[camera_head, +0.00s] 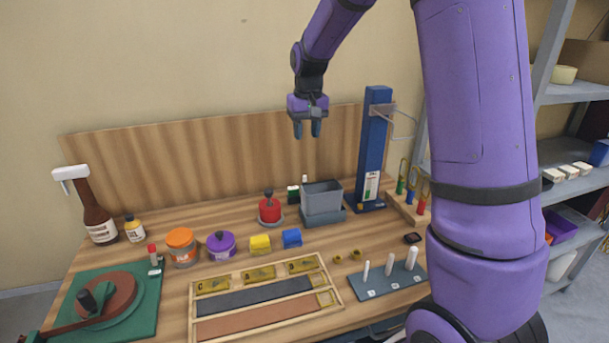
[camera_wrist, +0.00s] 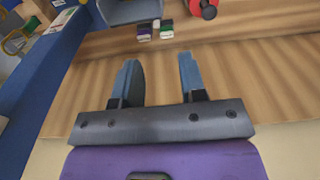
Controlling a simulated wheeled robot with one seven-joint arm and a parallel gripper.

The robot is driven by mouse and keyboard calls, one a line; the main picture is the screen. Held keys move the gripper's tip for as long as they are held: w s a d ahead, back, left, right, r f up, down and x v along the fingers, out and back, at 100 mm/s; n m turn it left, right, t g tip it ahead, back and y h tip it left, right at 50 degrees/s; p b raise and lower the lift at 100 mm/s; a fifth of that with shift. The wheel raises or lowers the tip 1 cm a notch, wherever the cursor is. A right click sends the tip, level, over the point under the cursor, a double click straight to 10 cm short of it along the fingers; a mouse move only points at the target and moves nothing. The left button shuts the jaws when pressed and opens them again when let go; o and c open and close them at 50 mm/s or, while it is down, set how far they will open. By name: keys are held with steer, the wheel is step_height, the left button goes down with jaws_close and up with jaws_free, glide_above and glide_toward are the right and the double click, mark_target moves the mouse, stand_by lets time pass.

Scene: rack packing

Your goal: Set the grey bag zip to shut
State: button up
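I can make out no grey bag and no zip in either view. The nearest grey thing is an open-topped box (camera_head: 322,201) on a blue-grey base at the back of the table; its edge also shows at the top of the wrist view (camera_wrist: 130,10). My gripper (camera_head: 307,131) hangs high above the back of the table, in front of the wooden back panel. Its two blue fingers are apart with nothing between them, as the wrist view also shows (camera_wrist: 160,80).
A tall blue post (camera_head: 371,150) with a wire arm stands right of my gripper. A red knobbed weight (camera_head: 269,211), jars, a wooden tray (camera_head: 335,300) and a peg board (camera_head: 388,283) crowd the table. Grey shelves (camera_head: 575,93) stand at right, partly behind my arm.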

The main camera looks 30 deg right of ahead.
glide_above(305, 179)
step_height(305, 179, down, 5)
steer(key=shift+g, duration=0.3)
step_height(305, 179, down, 11)
steer(key=shift+w, duration=0.15)
steer(key=shift+d, duration=0.15)
jaws_close()
